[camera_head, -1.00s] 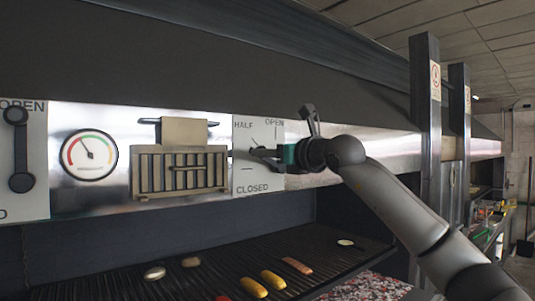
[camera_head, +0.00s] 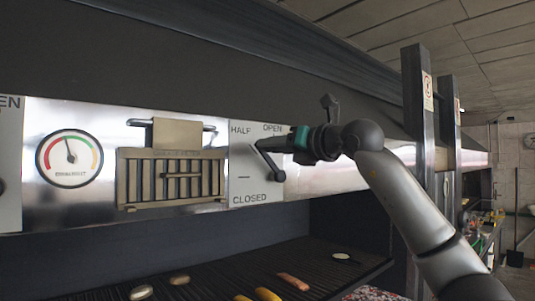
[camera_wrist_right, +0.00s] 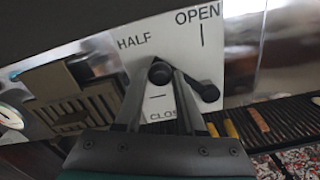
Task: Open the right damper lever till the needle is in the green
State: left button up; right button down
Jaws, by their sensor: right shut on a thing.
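The right damper lever (camera_head: 268,161) is a dark bar on a white plate (camera_head: 240,188) marked HALF, OPEN and CLOSED. It slants up and left from its round pivot, toward the HALF mark. My right gripper (camera_head: 263,146) is shut on the knob at its upper end. The right wrist view shows the knob (camera_wrist_right: 159,73) between my fingertips (camera_wrist_right: 160,80) and the pivot (camera_wrist_right: 208,92) to the right. The round gauge (camera_head: 69,158) has a coloured arc; its needle points up, slightly left of vertical. I cannot tell exactly where it meets the green. My left gripper is not in view.
A slatted vent (camera_head: 172,181) sits between gauge and lever plate. Another marked plate (camera_head: 9,190) is cut off at the left edge. The grill grate (camera_head: 215,272) with several food pieces lies below. A dark post (camera_head: 418,110) stands at right.

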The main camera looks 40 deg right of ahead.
jog(key=shift+f, duration=0.1)
jog(key=c, duration=0.5)
grip_release()
jog(key=shift+s, duration=0.1)
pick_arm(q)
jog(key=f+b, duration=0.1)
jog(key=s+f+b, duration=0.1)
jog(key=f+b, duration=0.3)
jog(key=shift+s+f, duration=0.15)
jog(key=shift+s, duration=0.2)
pick_arm(e)
jog(key=s, duration=1)
jog(key=s+d, duration=0.1)
jog(key=s, duration=0.4)
